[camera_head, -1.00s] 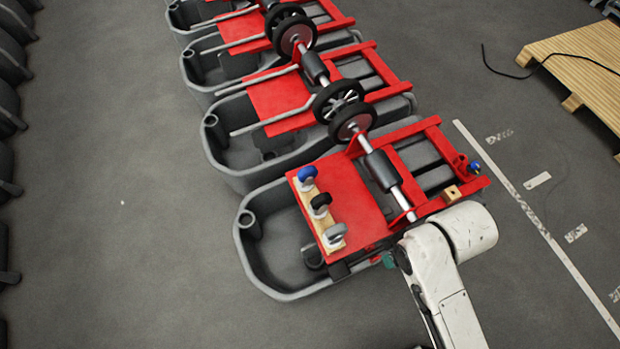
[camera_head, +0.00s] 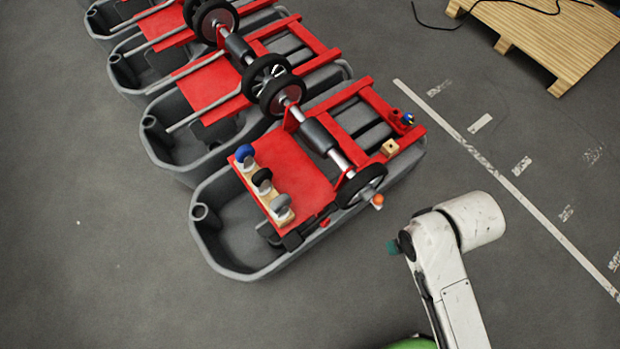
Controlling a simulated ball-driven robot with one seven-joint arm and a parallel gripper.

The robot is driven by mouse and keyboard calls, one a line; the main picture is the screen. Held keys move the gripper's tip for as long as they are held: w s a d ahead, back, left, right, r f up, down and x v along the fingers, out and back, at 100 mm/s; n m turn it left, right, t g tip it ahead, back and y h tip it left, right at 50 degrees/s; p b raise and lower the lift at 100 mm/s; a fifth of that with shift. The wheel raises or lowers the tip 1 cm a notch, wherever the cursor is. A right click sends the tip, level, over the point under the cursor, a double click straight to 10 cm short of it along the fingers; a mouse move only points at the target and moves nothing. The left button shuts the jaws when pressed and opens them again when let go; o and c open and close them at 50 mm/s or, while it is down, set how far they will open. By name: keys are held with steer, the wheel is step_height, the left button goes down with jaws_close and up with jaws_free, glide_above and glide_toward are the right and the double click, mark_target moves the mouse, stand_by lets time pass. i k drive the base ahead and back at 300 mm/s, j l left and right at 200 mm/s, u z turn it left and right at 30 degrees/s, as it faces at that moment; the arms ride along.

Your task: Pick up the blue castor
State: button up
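The blue castor (camera_head: 245,153) stands upright at the far left end of a light wooden strip (camera_head: 251,181) on the red plate of the nearest tank. Nothing covers the blue castor. My white arm shows at the lower right, well apart from the castors. I cannot make out gripper fingers; only a dark joint with a teal piece shows at the arm's left side.
The nearest grey tank (camera_head: 207,250) carries the red frame, an axle and a black wheel (camera_head: 362,186). A small wooden block (camera_head: 390,147) and a small blue part (camera_head: 409,118) sit at its right. More tanks stand behind. A pallet (camera_head: 555,40) lies top right. Floor is clear in front.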

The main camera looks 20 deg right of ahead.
mark_target(244, 154)
steer(key=i+j+u, duration=0.15)
steer(key=i, duration=0.25)
steer(key=i+j+u, duration=0.2)
steer(key=i, duration=0.25)
steer(key=i+j+u, duration=0.15)
steer(key=i, duration=0.3)
